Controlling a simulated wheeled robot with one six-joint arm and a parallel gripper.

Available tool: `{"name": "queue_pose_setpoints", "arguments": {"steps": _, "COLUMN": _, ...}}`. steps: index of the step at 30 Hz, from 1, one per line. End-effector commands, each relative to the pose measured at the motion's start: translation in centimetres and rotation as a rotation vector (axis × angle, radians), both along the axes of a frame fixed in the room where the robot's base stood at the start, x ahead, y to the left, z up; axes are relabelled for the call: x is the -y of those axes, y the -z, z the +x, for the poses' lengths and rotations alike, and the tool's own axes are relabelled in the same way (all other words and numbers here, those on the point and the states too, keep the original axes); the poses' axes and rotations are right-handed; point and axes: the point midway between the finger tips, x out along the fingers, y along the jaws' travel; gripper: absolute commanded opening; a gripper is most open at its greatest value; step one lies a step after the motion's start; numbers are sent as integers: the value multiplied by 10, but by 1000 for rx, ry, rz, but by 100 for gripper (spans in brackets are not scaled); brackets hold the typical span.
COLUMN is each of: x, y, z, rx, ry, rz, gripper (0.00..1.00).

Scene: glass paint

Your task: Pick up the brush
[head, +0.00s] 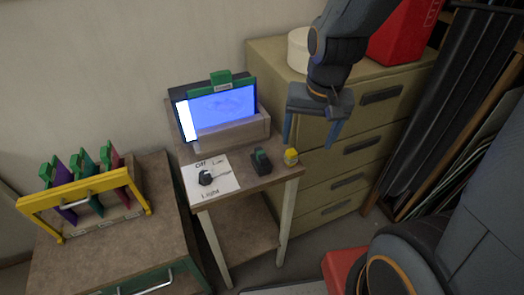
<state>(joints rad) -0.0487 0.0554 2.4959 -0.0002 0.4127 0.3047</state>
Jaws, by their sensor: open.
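A small dark object with a green top (261,160) stands on the small side table (228,196), left of a small yellow jar with a pale lid (290,157). It may be the brush in a holder, but it is too small to tell. My gripper (308,143) is open and empty. Its fingers point down, to the upper right of the dark object and the jar and apart from both in the picture.
A lit panel with blue glass (225,107) stands at the table's back. A white sheet (214,184) bears a black knob. A yellow rack (110,187) holds coloured panels at left. A drawer cabinet (345,160) stands behind my gripper; a red container (404,30) sits on it.

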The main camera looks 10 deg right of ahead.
Motion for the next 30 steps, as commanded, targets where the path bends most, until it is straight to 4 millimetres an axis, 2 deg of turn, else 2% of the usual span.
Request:
{"name": "queue_pose_setpoints", "arguments": {"steps": 2, "x": -15, "y": -5, "z": 7, "rx": -18, "ry": 100, "rz": 23, "gripper": 73}}
{"name": "queue_pose_setpoints", "arguments": {"steps": 12, "x": -76, "y": 12, "z": 34, "rx": -125, "ry": 690, "rz": 85, "gripper": 73}}
{"name": "queue_pose_setpoints", "arguments": {"steps": 18, "x": -102, "y": 19, "z": 41, "rx": -158, "ry": 945, "rz": 86, "gripper": 73}}
{"name": "queue_pose_setpoints", "arguments": {"steps": 23, "x": -110, "y": 23, "z": 42, "rx": -167, "ry": 1025, "rz": 83, "gripper": 73}}
{"name": "queue_pose_setpoints", "arguments": {"steps": 30, "x": -110, "y": 44, "z": 42, "rx": -168, "ry": 1033, "rz": 82, "gripper": 73}}
